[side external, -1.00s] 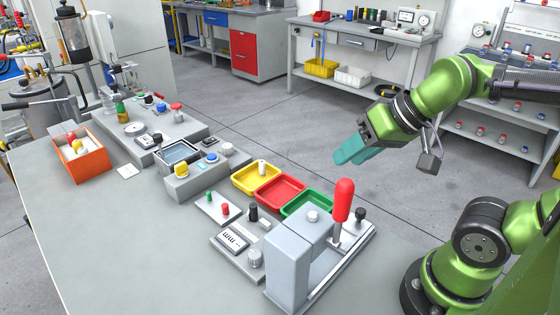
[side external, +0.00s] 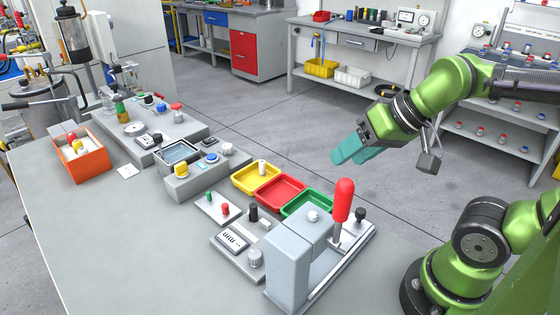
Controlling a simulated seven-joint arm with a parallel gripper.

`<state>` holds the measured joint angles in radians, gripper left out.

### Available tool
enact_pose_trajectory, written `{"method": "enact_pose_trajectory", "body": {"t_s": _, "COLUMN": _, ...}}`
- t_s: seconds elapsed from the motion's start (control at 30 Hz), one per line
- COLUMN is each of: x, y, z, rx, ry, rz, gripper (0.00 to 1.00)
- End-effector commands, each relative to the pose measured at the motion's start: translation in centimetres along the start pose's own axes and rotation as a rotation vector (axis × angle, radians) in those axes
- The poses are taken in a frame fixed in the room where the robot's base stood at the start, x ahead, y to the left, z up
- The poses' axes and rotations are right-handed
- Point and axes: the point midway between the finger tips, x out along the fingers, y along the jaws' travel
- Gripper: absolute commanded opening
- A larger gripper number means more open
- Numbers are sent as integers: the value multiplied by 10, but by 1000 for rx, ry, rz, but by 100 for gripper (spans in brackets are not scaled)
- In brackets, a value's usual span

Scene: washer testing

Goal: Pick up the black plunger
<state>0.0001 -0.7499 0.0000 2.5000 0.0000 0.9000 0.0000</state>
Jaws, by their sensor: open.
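A small black upright cylinder, which looks like the black plunger (side external: 253,213), stands on the grey plate with the meter (side external: 233,239). My gripper (side external: 342,160) is up in the air at the right, above and beyond the trays, well apart from the plunger. Its teal fingers point down and left, with a gap between them and nothing held.
A grey press with a red handle (side external: 343,200) and a black knob (side external: 360,214) stands close right of the plunger. Yellow (side external: 237,181), red (side external: 260,190) and green (side external: 290,207) trays lie behind. An orange box (side external: 93,168) is far left; the front-left table is clear.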

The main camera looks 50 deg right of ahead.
Motion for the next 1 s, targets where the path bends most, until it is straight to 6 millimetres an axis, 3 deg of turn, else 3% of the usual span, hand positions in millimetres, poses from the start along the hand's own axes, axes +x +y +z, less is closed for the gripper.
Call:
{"method": "enact_pose_trajectory", "body": {"t_s": 0.23, "x": 20, "y": -6, "z": 0, "rx": -20, "ry": -88, "rz": 20, "gripper": 51}}
{"method": "enact_pose_trajectory", "body": {"t_s": 0.47, "x": 61, "y": -38, "z": -40, "rx": -146, "ry": -273, "rz": 86, "gripper": 51}}
{"method": "enact_pose_trajectory", "body": {"t_s": 0.8, "x": 146, "y": -86, "z": -89, "rx": -404, "ry": -540, "rz": 202, "gripper": 51}}
{"method": "enact_pose_trajectory", "body": {"t_s": 0.9, "x": 161, "y": -95, "z": -100, "rx": -461, "ry": -584, "rz": 225, "gripper": 51}}
{"method": "enact_pose_trajectory", "body": {"t_s": 1.0, "x": 159, "y": -100, "z": -112, "rx": -493, "ry": -597, "rz": 235, "gripper": 51}}
